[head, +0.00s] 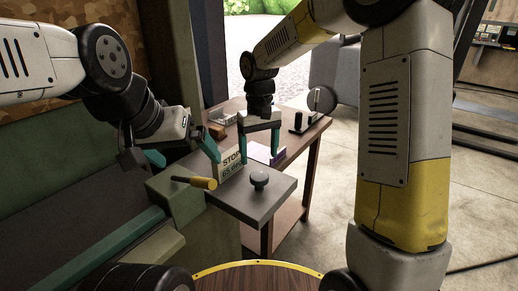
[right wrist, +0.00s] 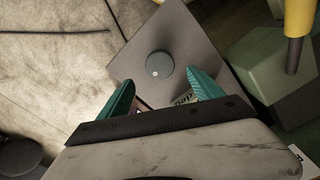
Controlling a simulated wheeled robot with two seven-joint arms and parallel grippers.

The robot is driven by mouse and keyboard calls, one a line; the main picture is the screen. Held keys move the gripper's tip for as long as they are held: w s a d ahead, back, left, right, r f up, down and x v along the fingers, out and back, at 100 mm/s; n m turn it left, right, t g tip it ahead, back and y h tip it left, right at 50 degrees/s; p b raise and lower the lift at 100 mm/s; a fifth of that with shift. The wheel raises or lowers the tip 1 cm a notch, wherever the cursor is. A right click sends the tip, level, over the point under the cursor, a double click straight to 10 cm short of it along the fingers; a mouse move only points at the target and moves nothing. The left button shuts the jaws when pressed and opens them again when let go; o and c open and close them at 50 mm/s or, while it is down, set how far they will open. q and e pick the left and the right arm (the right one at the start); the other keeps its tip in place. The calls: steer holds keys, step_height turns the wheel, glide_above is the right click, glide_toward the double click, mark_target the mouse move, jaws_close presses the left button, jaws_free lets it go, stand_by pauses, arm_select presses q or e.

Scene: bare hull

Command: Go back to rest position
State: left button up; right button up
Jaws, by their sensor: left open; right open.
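My left gripper (head: 182,155) comes in from the left with its teal fingers spread apart, and nothing shows between them. It hangs above the green machine body, behind the yellow handle (head: 198,182). My right gripper (head: 259,150) points down with its two teal fingers apart, above and behind the round grey knob (head: 259,180) on a grey plate (head: 240,205). In the right wrist view, its open fingers (right wrist: 162,92) frame the plate and the knob (right wrist: 159,65), with no object held.
A green machine body (head: 180,196) lies at left. A round brown top with a yellow rim (head: 258,264) is at the front.

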steer(key=shift+s+d+r, duration=0.15)
steer(key=shift+d+r, duration=0.05)
steer(key=shift+r, duration=0.1)
steer(key=s+d+r+m+t, duration=0.1)
steer(key=s+d+r+t, duration=0.1)
steer(key=s, duration=0.4)
steer(key=s+d+r+m+t+y, duration=0.1)
steer(key=s+d+r+t, duration=0.1)
steer(key=s+d+r, duration=0.3)
steer(key=s+d+r+m+t+y, duration=0.1)
steer(key=s+d+r+m+t, duration=0.1)
steer(key=s+d+r, duration=0.2)
steer(key=s+d, duration=0.2)
steer(key=s, duration=0.2)
steer(key=shift+s+d, duration=0.15)
steer(key=shift+s, duration=0.05)
